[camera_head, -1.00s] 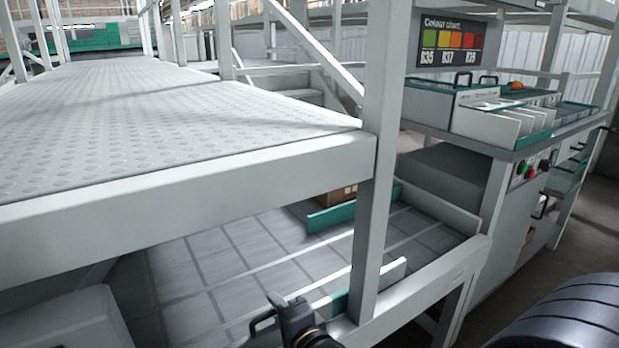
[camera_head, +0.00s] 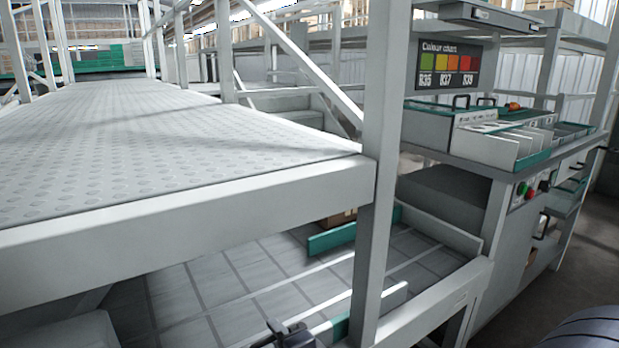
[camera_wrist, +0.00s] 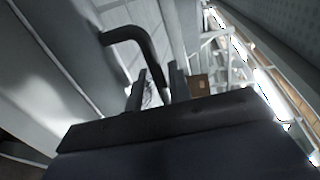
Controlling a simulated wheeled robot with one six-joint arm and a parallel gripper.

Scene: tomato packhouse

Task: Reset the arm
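My gripper (camera_head: 290,336) shows only as a small dark shape at the bottom edge of the head view, in front of the lower tiled bed. Most of the arm is hidden below the head view.
A raised white tread-plate deck (camera_head: 150,130) fills the left, with a white upright post (camera_head: 378,190) in front. A sorting bench (camera_head: 470,145) with trays stands right, under a colour chart (camera_head: 446,68). A cardboard box (camera_wrist: 199,85) shows in the wrist view.

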